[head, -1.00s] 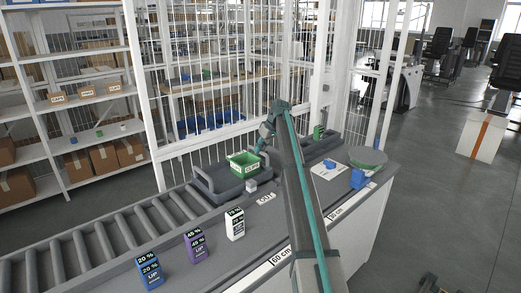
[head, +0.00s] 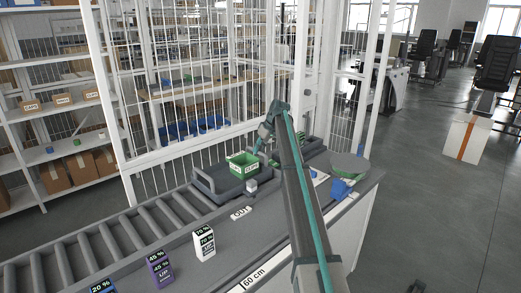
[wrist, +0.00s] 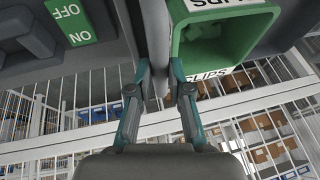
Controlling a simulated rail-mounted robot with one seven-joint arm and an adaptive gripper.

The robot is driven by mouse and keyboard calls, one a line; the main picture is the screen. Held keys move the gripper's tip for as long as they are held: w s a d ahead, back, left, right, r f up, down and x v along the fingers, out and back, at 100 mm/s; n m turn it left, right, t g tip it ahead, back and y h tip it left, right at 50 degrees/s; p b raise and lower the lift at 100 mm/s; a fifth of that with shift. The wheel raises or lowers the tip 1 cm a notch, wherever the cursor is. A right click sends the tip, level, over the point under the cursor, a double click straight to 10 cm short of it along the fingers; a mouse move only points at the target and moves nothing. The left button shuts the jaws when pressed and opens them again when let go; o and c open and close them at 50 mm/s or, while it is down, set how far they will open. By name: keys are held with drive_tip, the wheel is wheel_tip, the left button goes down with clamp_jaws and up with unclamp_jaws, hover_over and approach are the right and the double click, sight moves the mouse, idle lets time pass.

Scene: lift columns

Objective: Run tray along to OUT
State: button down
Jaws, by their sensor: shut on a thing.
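The grey tray (head: 205,187) sits on the roller conveyor (head: 110,235) at its far right end, close to the white OUT label (head: 241,213) on the counter edge. A green CLIPS box (head: 243,165) stands in the tray, and it shows at the top of the wrist view (wrist: 240,40). A small pale block (head: 251,186) is at the tray's near side. My gripper (head: 258,151) is at the tray's far right side. In the wrist view my gripper (wrist: 159,85) is shut on a grey upright part of the tray beside the box.
Labelled cartons stand along the counter: white (head: 204,243), purple (head: 160,268) and blue (head: 103,287). A blue object (head: 340,188) and a round green-topped dish (head: 348,166) are at the right end. A wire fence (head: 180,90) runs behind. A green ON label (wrist: 72,20) shows in the wrist view.

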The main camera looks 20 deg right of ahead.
drive_tip(key=shift+w+d+r, duration=0.15)
drive_tip(key=shift+w+d, duration=0.05)
drive_tip(key=c, duration=1.1)
unclamp_jaws()
drive_tip(key=shift+d, duration=0.1)
drive_tip(key=shift+s, duration=0.1)
drive_tip(key=v, duration=1.1)
drive_tip(key=shift+r, duration=0.35)
drive_tip(key=shift+s+d, duration=0.1)
drive_tip(key=shift+d, duration=0.05)
